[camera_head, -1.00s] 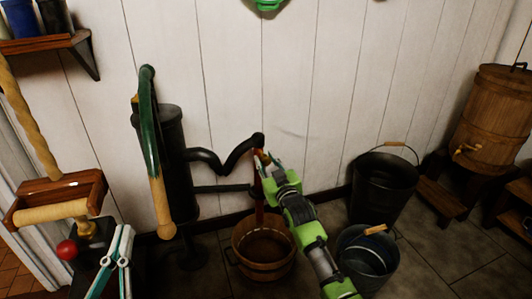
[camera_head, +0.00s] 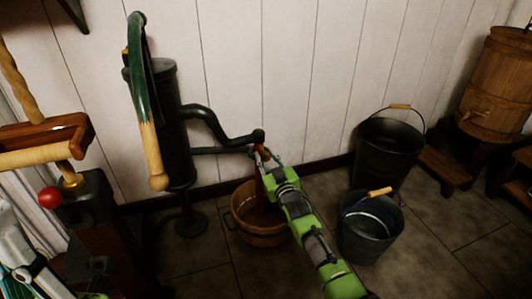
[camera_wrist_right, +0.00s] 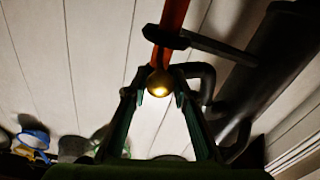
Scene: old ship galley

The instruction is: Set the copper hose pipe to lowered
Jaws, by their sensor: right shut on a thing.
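The copper hose pipe (camera_head: 259,188) is a reddish-brown pipe below the end of the dark pump's spout (camera_head: 236,141). Its lower part reaches down to the wooden bucket (camera_head: 242,233). My right gripper (camera_head: 266,158) is at the pipe's upper part, just under the spout end. In the right wrist view the pipe (camera_wrist_right: 174,22) comes in from the top, and a brass ball (camera_wrist_right: 159,83) sits between the fingertips of my shut right gripper (camera_wrist_right: 160,94). The fingers partly hide the contact. White and teal parts of my left gripper (camera_head: 22,265) show at the left edge, cut off.
The pump's green handle with a wooden grip (camera_head: 157,170) hangs left of the spout. Two dark buckets (camera_head: 388,150) (camera_head: 371,238) stand right of my right arm. A wooden barrel (camera_head: 497,85) is at far right. Open floor lies at lower right.

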